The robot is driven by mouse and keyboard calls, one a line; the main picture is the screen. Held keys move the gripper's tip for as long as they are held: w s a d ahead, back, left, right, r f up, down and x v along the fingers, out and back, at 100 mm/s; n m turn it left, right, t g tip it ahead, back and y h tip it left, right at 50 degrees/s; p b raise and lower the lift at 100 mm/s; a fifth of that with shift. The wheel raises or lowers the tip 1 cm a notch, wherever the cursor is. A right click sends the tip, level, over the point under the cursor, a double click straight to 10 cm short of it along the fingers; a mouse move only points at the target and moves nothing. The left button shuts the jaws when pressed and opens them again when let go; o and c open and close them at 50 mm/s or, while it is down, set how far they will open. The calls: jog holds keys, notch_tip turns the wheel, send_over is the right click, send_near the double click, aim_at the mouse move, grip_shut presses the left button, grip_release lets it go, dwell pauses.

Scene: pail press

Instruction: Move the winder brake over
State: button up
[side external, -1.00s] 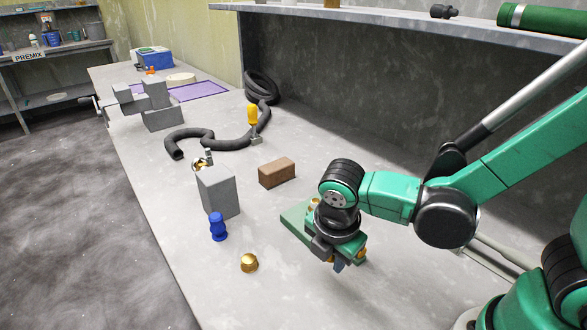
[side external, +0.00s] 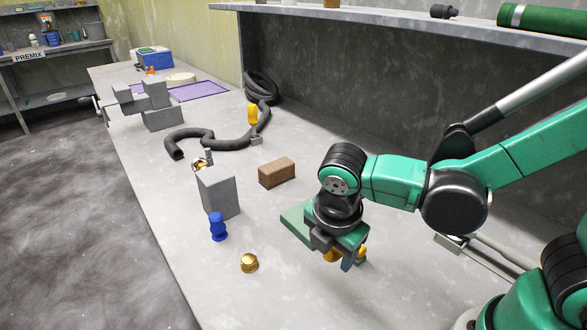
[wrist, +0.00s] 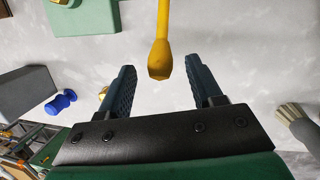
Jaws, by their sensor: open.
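A yellow lever with a thick rounded end (wrist: 161,62) shows in the wrist view, reaching in from the top edge; it may be the winder brake, but no label shows. Its end lies between the two dark ribbed fingers of my gripper (wrist: 160,66), with a gap on each side. In the side view my gripper (side external: 345,262) points down beside a green base (side external: 293,222), low over the bench. Yellow parts (side external: 331,255) show by the fingers, and the wrist hides the rest. My gripper is open and holds nothing.
A grey block (side external: 218,194), a blue knobbed piece (side external: 218,228), a brass dome (side external: 249,263) and a brown brick (side external: 277,173) stand left of my gripper. A black hose (side external: 228,142) lies farther back. A brush (wrist: 297,122) shows at right in the wrist view.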

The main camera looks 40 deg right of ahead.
jog(key=shift+v, duration=1.7)
jog(key=d+m, duration=0.1)
jog(key=m, duration=0.2)
jog(key=d+r+m+t+y, duration=0.1)
jog(key=m, duration=0.2)
jog(key=w+d+m+t, duration=0.1)
jog(key=d+m, duration=0.1)
jog(key=shift+r+m+y, duration=0.25)
jog(key=shift+m+y, duration=0.05)
jog(key=shift+m, duration=0.1)
jog(key=shift+w+d+r+m+t, duration=0.15)
jog(key=shift+d+r+m+t, duration=0.35)
jog(key=shift+m, duration=1.3)
jog(key=shift+w+d+r+m+t, duration=0.2)
jog(key=shift+d+m+t, duration=0.6)
jog(key=shift+m, duration=1)
jog(key=shift+w+d+r+m+t, duration=0.15)
jog(key=shift+d+r+m+t, duration=0.25)
jog(key=shift+d+m, duration=0.95)
jog(key=shift+a+m, duration=0.45)
